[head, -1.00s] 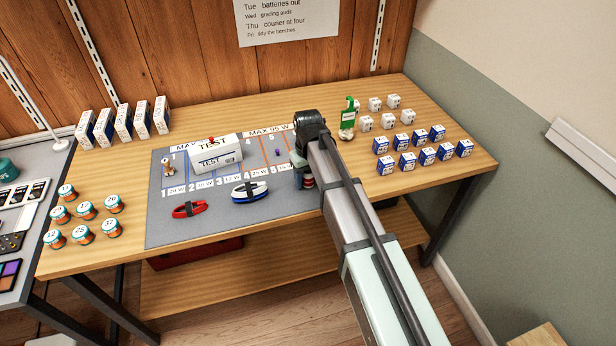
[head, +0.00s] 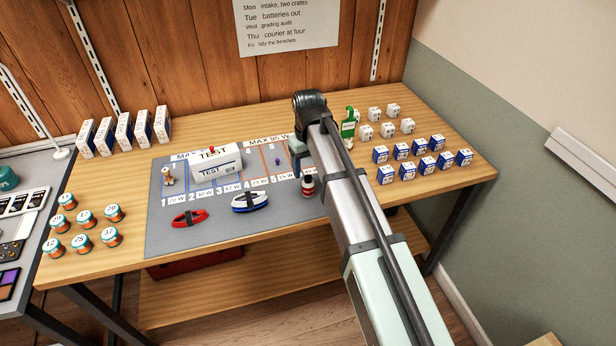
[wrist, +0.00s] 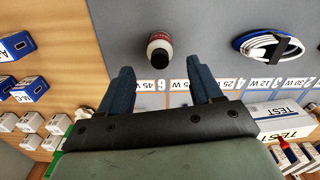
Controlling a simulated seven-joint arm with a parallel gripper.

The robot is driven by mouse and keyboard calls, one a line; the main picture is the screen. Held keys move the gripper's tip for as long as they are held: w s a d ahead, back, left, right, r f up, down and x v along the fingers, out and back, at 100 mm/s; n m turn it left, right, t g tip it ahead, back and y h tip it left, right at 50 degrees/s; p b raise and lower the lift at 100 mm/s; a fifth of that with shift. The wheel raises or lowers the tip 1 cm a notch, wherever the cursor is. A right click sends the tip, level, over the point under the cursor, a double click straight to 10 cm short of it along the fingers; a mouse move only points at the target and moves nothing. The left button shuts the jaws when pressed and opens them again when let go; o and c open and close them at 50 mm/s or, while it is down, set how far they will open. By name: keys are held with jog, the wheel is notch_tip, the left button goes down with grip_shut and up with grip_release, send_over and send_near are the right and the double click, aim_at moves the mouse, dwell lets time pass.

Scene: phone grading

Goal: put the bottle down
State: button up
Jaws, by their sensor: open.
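A small dark red bottle (head: 308,186) with a pale band stands on the grey mat (head: 190,238), near its right edge, by the front end of the last numbered lane. In the wrist view the bottle (wrist: 159,46) shows its black cap and lies just beyond the fingertips, roughly centred between them, with a gap. My gripper (wrist: 163,80) is open, with nothing between its two blue-grey fingers. In the head view my gripper (head: 299,168) is behind the bottle, partly hidden by my arm.
A white cable coil (head: 250,200), a red coil (head: 189,218) and a TEST box (head: 215,168) are on the mat. The mat's front strip is clear.

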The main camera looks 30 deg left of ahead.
aim_at(308, 177)
jog(key=shift+r, duration=1.85)
